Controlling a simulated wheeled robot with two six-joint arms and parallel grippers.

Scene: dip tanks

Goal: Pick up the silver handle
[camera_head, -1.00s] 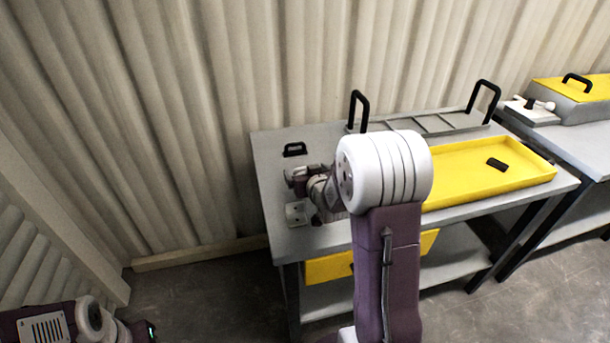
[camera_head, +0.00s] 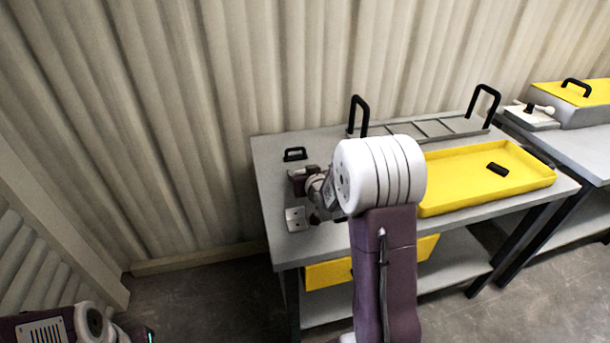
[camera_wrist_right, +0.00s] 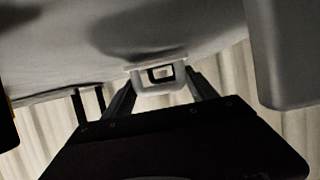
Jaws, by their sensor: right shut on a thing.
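The silver handle (camera_wrist_right: 160,88), a light grey squared loop, shows in the right wrist view between the two dark fingers of my right gripper (camera_wrist_right: 161,79). The fingers are closed on its two sides. It is close against the grey table surface; I cannot tell whether there is a gap. In the head view, my right gripper (camera_head: 299,182) is low over the left part of the table, and my own arm hides part of this area. Only part of my left arm shows at the bottom left; its gripper is not visible.
A black handle (camera_head: 294,154) stands on the grey table (camera_head: 272,190) behind my gripper. A pale plate (camera_head: 296,220) lies in front. A yellow tray (camera_head: 455,207) and a grey rack (camera_head: 420,131) with tall black handles are to the right. A corrugated wall is behind.

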